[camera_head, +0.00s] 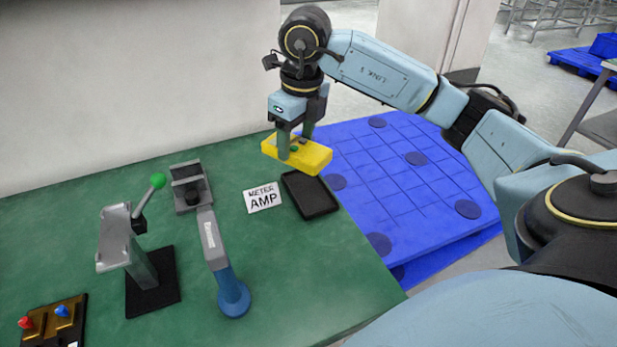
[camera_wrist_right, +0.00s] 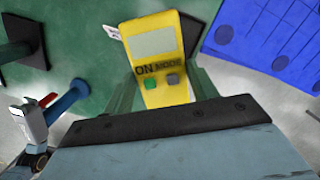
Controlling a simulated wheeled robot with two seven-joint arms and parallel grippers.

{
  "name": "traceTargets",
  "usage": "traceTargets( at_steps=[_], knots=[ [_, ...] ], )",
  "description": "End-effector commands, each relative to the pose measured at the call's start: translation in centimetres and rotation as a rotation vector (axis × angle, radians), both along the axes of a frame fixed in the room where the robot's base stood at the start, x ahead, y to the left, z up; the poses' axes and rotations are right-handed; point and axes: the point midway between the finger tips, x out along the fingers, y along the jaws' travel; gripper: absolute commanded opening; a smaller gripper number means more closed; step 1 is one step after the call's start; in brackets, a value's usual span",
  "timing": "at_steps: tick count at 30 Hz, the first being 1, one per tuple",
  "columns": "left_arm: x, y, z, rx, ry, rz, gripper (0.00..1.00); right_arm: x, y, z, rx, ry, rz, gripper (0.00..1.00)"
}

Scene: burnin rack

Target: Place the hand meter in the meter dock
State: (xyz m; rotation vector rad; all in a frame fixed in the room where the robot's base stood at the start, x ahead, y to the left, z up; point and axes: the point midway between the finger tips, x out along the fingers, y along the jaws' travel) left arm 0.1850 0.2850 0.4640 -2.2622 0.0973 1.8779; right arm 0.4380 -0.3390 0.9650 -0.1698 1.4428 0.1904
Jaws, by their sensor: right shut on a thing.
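The hand meter (camera_head: 312,157) is a yellow block. My right gripper (camera_head: 296,143) is shut on it and holds it above the table's far right part. In the right wrist view the meter (camera_wrist_right: 155,62) shows a pale screen, the words ON and MODE, and a green and a grey button, between the fingers (camera_wrist_right: 163,92). A shallow black tray (camera_head: 311,198), which looks like the meter dock, lies just below and in front of the meter, empty where visible. The meter appears apart from it. My left gripper is not in view.
A METER AMP card (camera_head: 263,197) lies left of the tray. Further left are a grey device (camera_head: 190,190), a blue-and-grey piece (camera_head: 231,292), a green-knobbed lever stand (camera_head: 152,285) and a box with red and blue knobs (camera_head: 50,325). A blue pallet (camera_head: 440,190) is beyond the table's right edge.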

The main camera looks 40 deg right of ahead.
Motion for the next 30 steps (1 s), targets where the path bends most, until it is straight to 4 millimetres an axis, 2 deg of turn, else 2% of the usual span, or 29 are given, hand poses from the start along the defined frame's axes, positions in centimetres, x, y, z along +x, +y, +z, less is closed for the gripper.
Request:
traceTargets(
  at_steps=[6,12,15,22,30],
  knots=[
    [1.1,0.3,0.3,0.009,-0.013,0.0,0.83,-0.2,-1.8,-0.9,0.001,-0.002,-0.335,0.3],
    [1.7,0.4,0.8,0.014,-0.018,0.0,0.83,-0.3,-2.6,-1.1,0.0,-0.001,-0.506,0.3],
    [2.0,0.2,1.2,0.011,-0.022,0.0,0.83,-0.4,-2.8,-1.6,0.0,0.0,-0.537,0.3],
    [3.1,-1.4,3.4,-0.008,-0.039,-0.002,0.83,-0.4,-2.9,-5.5,-0.001,0.002,-0.543,0.3],
    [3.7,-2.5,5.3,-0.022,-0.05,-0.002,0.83,-0.4,-2.8,-8.1,-0.001,0.001,-0.541,0.3]
  ],
)
